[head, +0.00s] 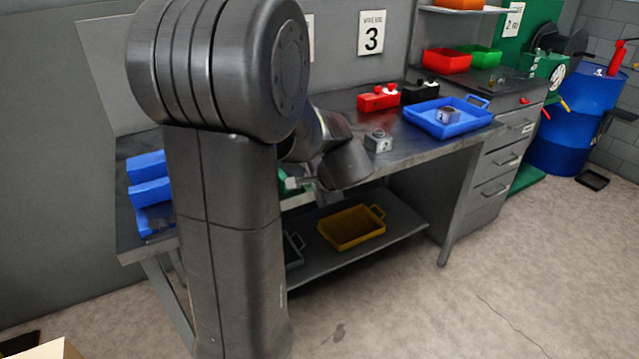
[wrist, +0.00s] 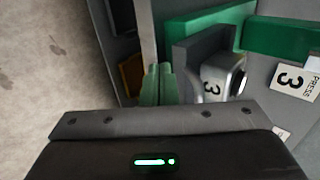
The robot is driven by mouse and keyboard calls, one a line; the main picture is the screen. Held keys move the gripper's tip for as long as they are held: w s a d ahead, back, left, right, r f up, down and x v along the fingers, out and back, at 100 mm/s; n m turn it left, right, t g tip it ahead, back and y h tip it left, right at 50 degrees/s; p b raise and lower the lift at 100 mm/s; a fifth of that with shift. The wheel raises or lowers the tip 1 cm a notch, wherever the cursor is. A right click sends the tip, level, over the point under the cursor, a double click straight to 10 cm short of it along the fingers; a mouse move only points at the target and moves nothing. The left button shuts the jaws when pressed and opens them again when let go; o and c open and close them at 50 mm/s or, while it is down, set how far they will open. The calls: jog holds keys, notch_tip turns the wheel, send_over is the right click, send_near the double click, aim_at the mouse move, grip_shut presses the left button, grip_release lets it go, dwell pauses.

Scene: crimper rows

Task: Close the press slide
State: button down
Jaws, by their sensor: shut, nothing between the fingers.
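In the wrist view, the green press (wrist: 275,38) stands at the upper right, with a white PRESS 3 sign (wrist: 296,78) beside it. A grey block with a metal face marked 3 (wrist: 218,78) sits in front of the green body and looks like the press slide. My gripper (wrist: 158,70) is shut and empty, its pale green fingers just left of the grey block. I cannot tell whether they touch it. In the head view, my arm hides most of the press and the gripper; only a bit of green (head: 283,181) shows.
The workbench (head: 345,100) carries a metal block (head: 378,141), a red box (head: 377,99) and a blue tray (head: 437,128). Blue bins (head: 148,193) stand at the left. A yellow tray (head: 350,228) lies on the lower shelf. The floor in front is clear.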

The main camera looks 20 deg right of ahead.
jog(key=shift+w+a+r, duration=0.1)
jog(key=shift+w+a, duration=0.05)
jog(key=shift+w, duration=1.35)
